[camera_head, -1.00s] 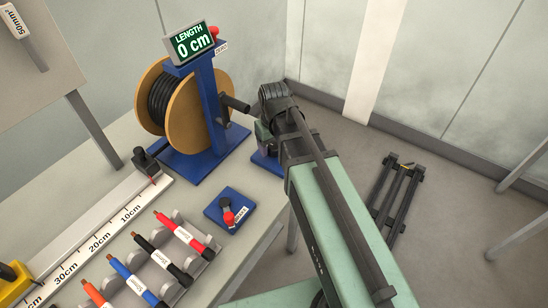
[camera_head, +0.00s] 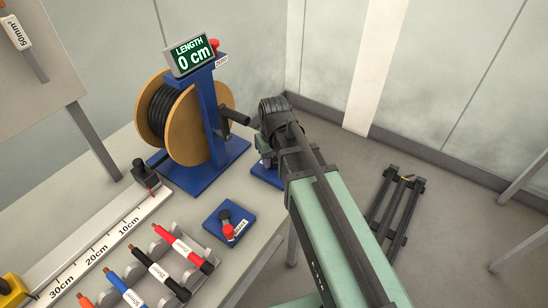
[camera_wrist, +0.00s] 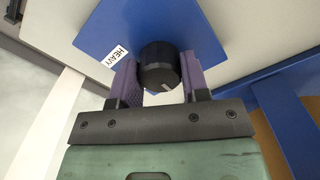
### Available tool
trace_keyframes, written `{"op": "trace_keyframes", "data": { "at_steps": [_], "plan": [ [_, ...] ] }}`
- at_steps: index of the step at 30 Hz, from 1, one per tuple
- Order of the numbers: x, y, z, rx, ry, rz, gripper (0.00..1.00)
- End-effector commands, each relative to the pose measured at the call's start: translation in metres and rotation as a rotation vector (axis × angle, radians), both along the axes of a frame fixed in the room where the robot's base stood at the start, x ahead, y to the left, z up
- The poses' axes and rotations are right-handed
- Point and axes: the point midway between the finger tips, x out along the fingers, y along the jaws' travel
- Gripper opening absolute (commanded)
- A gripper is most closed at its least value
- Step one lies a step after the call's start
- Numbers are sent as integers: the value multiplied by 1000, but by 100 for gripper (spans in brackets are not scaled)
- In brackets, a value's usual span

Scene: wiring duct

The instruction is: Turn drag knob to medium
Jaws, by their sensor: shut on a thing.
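The drag knob (camera_wrist: 155,72) is a black round knob with a pale pointer line, on a blue plate (camera_wrist: 150,22) in the wrist view. A white label reading HEAVY (camera_wrist: 117,55) sits beside it on the left. My gripper (camera_wrist: 159,68) is shut on the knob, with one purple finger on each side. Other markings around the knob are not visible. In the head view, my arm hides the knob, and only part of the blue base (camera_head: 268,177) shows beside it.
A cable reel (camera_head: 182,125) on a blue stand is left of my arm, with a crank handle (camera_head: 236,116) pointing towards it. A display (camera_head: 190,55) reads 0 cm. A small blue switch box (camera_head: 229,220) and several cable pieces lie nearer on the bench.

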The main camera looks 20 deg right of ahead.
Motion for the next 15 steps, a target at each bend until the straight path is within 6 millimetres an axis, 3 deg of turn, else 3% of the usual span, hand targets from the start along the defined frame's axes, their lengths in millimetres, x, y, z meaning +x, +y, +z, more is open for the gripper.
{"op": "trace_keyframes", "data": {
  "at_steps": [15],
  "plan": [
    [0,0,0,0,0,-392,18]
  ]
}}
